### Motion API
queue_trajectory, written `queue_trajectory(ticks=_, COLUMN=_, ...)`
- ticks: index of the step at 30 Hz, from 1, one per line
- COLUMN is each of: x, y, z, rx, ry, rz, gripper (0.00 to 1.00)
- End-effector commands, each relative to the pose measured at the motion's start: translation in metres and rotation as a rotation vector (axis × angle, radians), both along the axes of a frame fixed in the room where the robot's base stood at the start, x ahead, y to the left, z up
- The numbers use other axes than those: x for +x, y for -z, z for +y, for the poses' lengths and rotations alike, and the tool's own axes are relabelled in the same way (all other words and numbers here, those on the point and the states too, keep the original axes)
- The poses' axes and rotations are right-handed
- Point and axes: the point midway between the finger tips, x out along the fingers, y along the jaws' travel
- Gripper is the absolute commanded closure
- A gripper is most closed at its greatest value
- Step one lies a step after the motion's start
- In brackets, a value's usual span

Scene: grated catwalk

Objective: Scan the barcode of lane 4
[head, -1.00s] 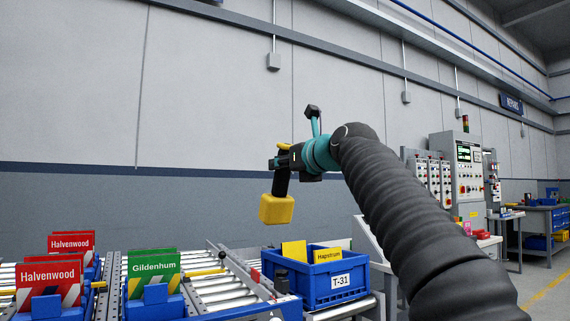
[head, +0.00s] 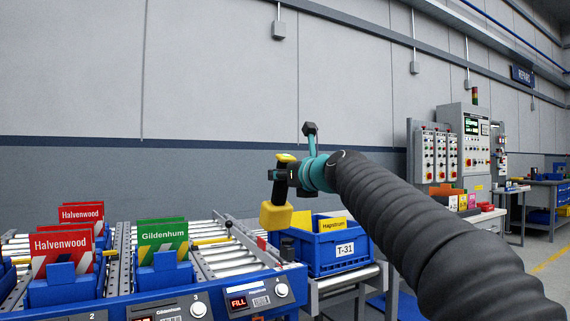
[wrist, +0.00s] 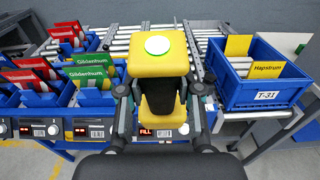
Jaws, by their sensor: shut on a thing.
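My gripper (head: 285,175) is shut on a yellow and black handheld scanner (head: 276,217). The scanner hangs in the air above the conveyor fronts, its yellow head low in the head view. In the wrist view the scanner (wrist: 158,60) is upright between the fingers (wrist: 160,92), with a green light on its yellow top. Below it is a lane front with a red FILL display (head: 239,303), a small barcode label (head: 261,300) and a knob (head: 281,290).
A blue bin marked T-31 (head: 345,264) with yellow Hapstrum cards stands right of the lanes. Red Halvenwood cards (head: 62,248) and green Gildenhum cards (head: 163,238) stand in blue holders on the left. Control cabinets (head: 465,150) are at the back right.

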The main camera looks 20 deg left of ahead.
Motion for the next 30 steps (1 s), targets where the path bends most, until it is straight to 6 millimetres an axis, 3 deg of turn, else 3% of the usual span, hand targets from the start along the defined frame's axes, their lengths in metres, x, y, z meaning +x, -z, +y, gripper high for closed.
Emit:
queue_trajectory(ticks=15, x=0.010, y=0.045, z=0.012, rx=0.001, ry=0.000, rz=0.000, gripper=1.00)
queue_trajectory(ticks=30, x=0.011, y=0.050, z=0.013, rx=0.001, ry=0.000, rz=-0.001, gripper=1.00)
